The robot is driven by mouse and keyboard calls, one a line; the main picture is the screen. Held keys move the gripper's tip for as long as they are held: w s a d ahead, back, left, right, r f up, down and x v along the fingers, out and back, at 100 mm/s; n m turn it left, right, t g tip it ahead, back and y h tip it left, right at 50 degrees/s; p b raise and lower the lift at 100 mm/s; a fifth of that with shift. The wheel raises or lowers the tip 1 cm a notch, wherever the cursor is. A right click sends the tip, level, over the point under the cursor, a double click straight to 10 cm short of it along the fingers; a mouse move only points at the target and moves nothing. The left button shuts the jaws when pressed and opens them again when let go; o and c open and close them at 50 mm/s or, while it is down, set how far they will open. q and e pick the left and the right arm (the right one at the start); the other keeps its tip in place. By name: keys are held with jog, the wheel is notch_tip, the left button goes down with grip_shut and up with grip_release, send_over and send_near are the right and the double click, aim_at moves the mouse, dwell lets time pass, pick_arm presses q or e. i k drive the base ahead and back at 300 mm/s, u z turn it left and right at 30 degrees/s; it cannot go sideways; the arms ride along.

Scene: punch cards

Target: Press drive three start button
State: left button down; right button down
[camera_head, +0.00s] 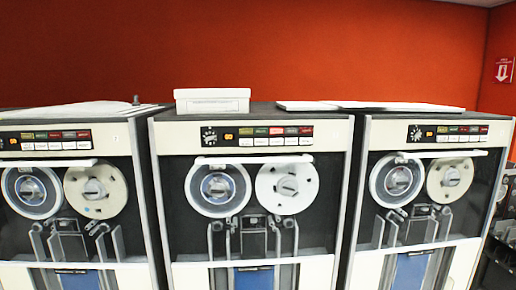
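Three tape drives stand side by side: a left drive (75,200), a middle drive (250,200) and a right drive (430,200). Each has a dark control panel above its two reels: the left panel (45,140), the middle panel (257,136) and the right panel (447,134). Each panel carries a row of coloured indicators over white buttons, such as the white buttons on the middle drive (261,142) and on the right drive (458,139). The lettering is too small to read, so I cannot tell which button is start. Neither of my grippers shows.
A white box (212,100) sits on top of the middle drive. Flat white sheets or covers (370,106) lie across the middle and right drives' tops. Dark shelving (500,230) stands at the far right. A red wall (300,50) is behind.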

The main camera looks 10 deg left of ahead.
aim_at(258, 141)
jog(key=z, duration=0.05)
jog(key=i, duration=1.15)
jog(key=u, duration=0.5)
